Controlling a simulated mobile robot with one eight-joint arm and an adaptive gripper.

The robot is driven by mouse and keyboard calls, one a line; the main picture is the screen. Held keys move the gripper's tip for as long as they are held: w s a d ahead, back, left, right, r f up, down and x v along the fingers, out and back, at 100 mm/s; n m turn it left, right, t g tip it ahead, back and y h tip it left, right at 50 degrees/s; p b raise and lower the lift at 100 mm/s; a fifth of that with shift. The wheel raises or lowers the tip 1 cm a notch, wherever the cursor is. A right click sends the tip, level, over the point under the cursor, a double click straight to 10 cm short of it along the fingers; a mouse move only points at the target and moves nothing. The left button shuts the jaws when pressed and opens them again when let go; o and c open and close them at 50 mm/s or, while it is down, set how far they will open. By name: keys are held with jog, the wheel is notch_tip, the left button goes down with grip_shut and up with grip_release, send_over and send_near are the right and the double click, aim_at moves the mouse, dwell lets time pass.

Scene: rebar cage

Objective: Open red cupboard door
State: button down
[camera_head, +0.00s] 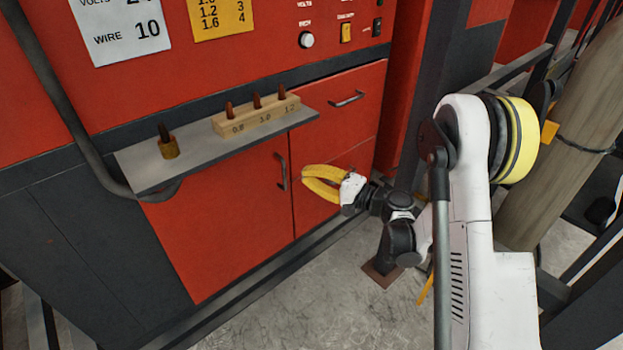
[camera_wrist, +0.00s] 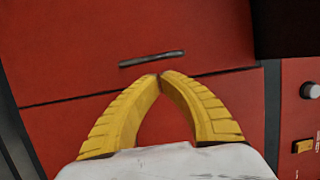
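The red cupboard door (camera_head: 218,228) is closed, low on the red cabinet and below the grey shelf. Its dark upright bar handle (camera_head: 281,172) is near the door's right edge. In the wrist view the handle (camera_wrist: 152,58) lies crosswise just beyond the fingertips, with the door seam on the near side of it. My gripper (camera_head: 305,178) has yellow ribbed fingers whose tips meet; nothing shows between them. It is just right of the handle and apart from it. The fingertips also show in the wrist view (camera_wrist: 160,76).
The grey shelf (camera_head: 160,182) juts out above the door, with a wooden block (camera_head: 255,118) of tips and a brass piece (camera_head: 169,147) on it. A drawer handle (camera_head: 347,99) is at upper right. A dark hose (camera_head: 60,100) hangs at left. Floor before the cabinet is open.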

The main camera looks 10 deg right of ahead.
aim_at(280, 165)
jog(key=b+x, duration=0.1)
jog(key=x, duration=0.5)
jog(key=shift+w+a+b, duration=0.1)
jog(key=shift+b, duration=0.2)
